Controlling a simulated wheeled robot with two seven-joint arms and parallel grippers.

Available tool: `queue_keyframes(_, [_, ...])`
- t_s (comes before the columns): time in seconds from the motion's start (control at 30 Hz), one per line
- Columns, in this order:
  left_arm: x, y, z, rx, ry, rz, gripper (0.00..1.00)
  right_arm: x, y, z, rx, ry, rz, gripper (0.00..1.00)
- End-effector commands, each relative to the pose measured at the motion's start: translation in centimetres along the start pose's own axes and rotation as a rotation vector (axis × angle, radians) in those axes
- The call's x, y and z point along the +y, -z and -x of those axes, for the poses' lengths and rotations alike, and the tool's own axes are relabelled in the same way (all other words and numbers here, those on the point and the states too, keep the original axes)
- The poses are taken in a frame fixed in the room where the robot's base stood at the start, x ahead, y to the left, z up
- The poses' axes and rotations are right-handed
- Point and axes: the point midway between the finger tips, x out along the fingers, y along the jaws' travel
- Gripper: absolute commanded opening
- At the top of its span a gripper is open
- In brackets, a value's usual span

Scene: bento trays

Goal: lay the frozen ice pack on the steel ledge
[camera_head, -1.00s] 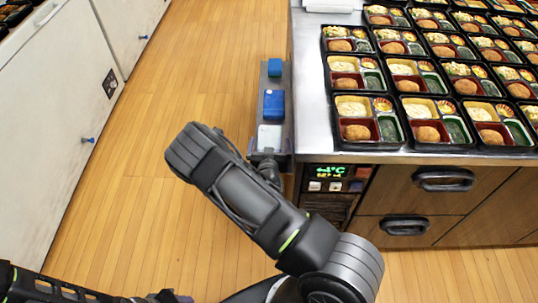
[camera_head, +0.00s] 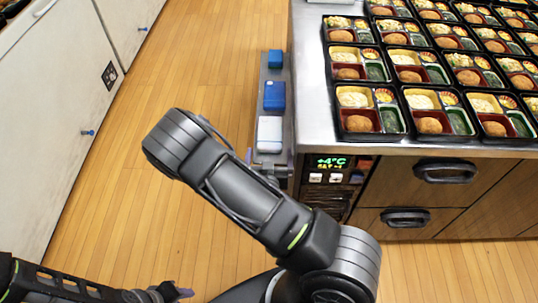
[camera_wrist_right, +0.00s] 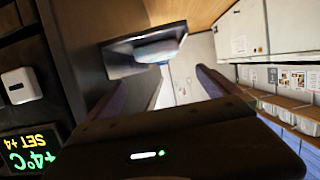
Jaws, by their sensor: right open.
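A white, pale-topped pack (camera_head: 269,133), which looks like the frozen ice pack, lies flat at the near end of the narrow steel ledge (camera_head: 288,125) on the counter's left side. My right gripper (camera_head: 269,160) is open and empty just off that near end, partly hidden by my arm. In the right wrist view the pale pack (camera_wrist_right: 158,51) rests on the ledge (camera_wrist_right: 122,67), beyond and apart from the open fingers (camera_wrist_right: 178,78). My left gripper (camera_head: 172,292) is low at the bottom edge, away from the ledge; its jaw opening is unclear.
Farther along the ledge lie a blue pack (camera_head: 274,95) and a small blue block (camera_head: 275,58). Filled bento trays (camera_head: 370,113) cover the counter (camera_head: 312,100). A temperature display (camera_head: 332,163) is below its edge. White cabinets (camera_head: 50,130) stand left, with open floor between.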

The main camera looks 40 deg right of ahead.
Motion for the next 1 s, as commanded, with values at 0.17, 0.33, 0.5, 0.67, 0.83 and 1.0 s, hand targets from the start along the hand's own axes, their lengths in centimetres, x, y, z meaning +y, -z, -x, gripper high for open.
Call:
queue_keyframes(0.17, [0.0, 0.0, 0.0, 0.000, 0.000, 0.000, 0.36, 0.0, 0.0, 0.0, 0.000, 0.000, 0.000, 0.99])
queue_keyframes(0.33, [0.0, 0.0, 0.0, 0.000, 0.000, 0.000, 0.36, 0.0, 0.0, 0.0, 0.000, 0.000, 0.000, 0.99])
queue_keyframes(0.5, [0.0, 0.0, 0.0, 0.000, 0.000, 0.000, 0.36, 0.0, -0.1, 0.0, -0.003, 0.000, 0.000, 0.99])
queue_keyframes(0.67, [0.0, 0.0, 0.0, 0.000, 0.000, 0.000, 0.36, 0.3, -2.4, 0.5, -0.086, -0.009, 0.004, 0.99])
queue_keyframes(0.83, [0.0, 0.0, 0.0, 0.000, 0.000, 0.000, 0.36, 0.1, -10.1, 3.4, -0.378, -0.007, 0.022, 0.99])
queue_keyframes(1.0, [0.0, 0.0, 0.0, 0.000, 0.000, 0.000, 0.36, -3.6, -19.4, 12.4, -0.862, 0.136, 0.056, 0.99])
